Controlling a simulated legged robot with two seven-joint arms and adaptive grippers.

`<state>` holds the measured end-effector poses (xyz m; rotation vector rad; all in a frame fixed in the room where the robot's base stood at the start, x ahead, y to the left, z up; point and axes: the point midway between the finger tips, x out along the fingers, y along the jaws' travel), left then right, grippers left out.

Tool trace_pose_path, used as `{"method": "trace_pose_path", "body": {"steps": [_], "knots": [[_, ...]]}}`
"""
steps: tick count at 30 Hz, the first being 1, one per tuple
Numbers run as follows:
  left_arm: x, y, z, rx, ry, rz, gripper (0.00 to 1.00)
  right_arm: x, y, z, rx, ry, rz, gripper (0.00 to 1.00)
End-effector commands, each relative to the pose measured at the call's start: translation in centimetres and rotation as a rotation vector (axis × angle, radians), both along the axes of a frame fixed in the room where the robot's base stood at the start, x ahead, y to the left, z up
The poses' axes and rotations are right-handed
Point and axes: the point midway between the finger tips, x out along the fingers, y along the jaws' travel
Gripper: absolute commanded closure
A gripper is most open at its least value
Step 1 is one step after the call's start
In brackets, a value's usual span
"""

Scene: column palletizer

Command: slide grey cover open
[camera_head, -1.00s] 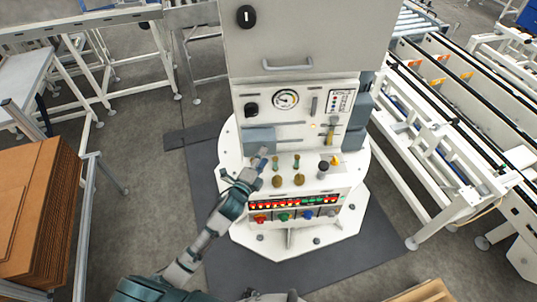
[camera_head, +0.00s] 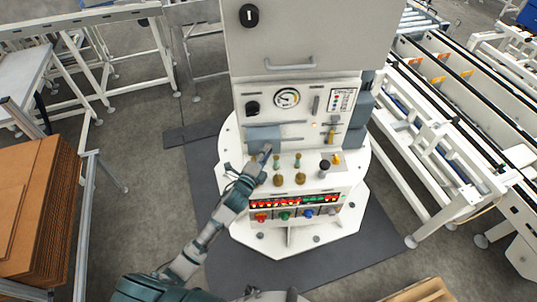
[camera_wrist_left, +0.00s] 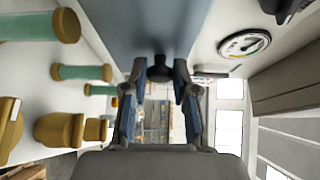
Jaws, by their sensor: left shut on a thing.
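The grey cover (camera_head: 264,133) is a blue-grey plate on the left of the white control panel, below the black knob. It also shows in the left wrist view (camera_wrist_left: 135,25), with a small dark knob (camera_wrist_left: 160,73) on it. My left gripper (camera_head: 266,149) is at the cover's lower edge. In the left wrist view its fingers (camera_wrist_left: 161,70) are on either side of the dark knob, shut on it. The fingers hide part of the knob. My right gripper does not show.
Brass and green posts (camera_head: 278,180) stand on the ledge just below the cover. A pressure gauge (camera_head: 287,97) is at its upper right. Coloured buttons (camera_head: 284,216) line the front. A rail (camera_head: 292,139) runs right of the cover.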

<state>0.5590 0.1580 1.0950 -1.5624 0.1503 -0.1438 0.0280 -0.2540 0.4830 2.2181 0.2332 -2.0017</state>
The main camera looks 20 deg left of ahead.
Motion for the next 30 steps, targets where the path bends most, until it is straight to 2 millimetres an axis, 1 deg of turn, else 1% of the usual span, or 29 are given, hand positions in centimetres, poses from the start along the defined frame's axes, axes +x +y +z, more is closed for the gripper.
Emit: {"method": "trace_pose_path", "body": {"steps": [1,2,9,12,16,23,24,27,30], "knots": [[0.3,-0.8,0.3,-0.008,-0.008,-0.004,1.00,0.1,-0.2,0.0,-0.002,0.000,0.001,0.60],[0.5,-1.4,0.3,-0.009,-0.008,-0.004,1.00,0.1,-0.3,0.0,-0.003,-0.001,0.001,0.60],[2.7,-6.9,0.3,-0.008,-0.009,-0.004,1.00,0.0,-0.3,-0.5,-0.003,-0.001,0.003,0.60],[3.2,-8.4,0.4,-0.006,-0.010,-0.004,1.00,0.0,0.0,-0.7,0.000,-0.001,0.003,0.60],[3.4,-9.0,0.6,-0.002,-0.013,-0.004,1.00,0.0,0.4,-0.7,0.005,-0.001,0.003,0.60],[3.3,-8.8,0.7,-0.004,-0.016,-0.003,1.00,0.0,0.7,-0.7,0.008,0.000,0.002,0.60],[3.3,-8.8,0.7,-0.004,-0.016,-0.004,0.70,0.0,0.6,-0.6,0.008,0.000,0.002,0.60],[3.3,-8.7,0.7,-0.005,-0.014,-0.003,0.47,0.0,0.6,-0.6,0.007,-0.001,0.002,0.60],[3.4,-8.7,0.5,-0.004,-0.011,-0.003,0.47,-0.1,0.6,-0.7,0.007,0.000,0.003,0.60]]}}
